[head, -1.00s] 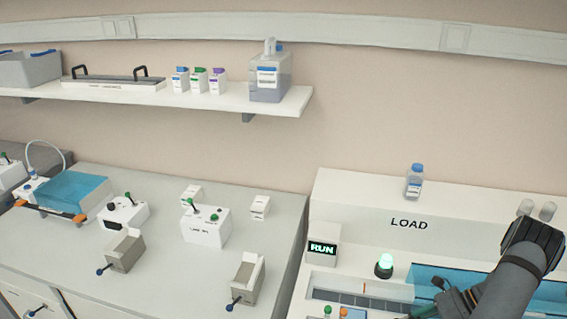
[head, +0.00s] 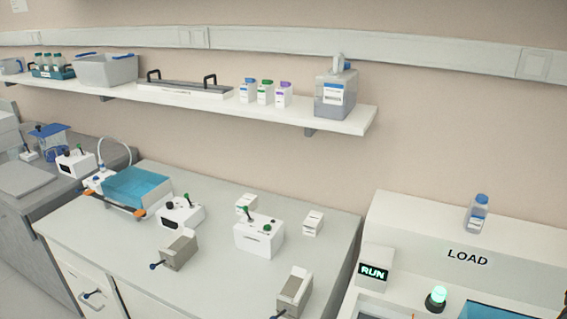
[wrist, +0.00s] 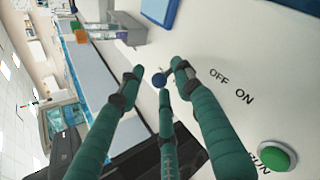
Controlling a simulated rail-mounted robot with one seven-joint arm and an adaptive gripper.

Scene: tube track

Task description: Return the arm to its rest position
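My gripper (wrist: 157,84) shows in the wrist view with its green, dark-tipped fingers spread apart and nothing held between them. A blue round knob (wrist: 158,79) shows between the fingertips, on or before a white panel marked OFF and ON. I cannot tell how far it is from the fingers. A green round button (wrist: 277,156) is on the same panel at the lower right. In the head view my gripper is out of frame; only a dark sliver, perhaps of my arm, shows at the lower right edge.
In the head view, the white LOAD station (head: 412,222) stands at the right with a lit RUN display (head: 373,272), a glowing green lamp (head: 436,298) and a bottle (head: 478,214). A bench (head: 215,270) with several small devices is left of it, under a loaded shelf (head: 345,117).

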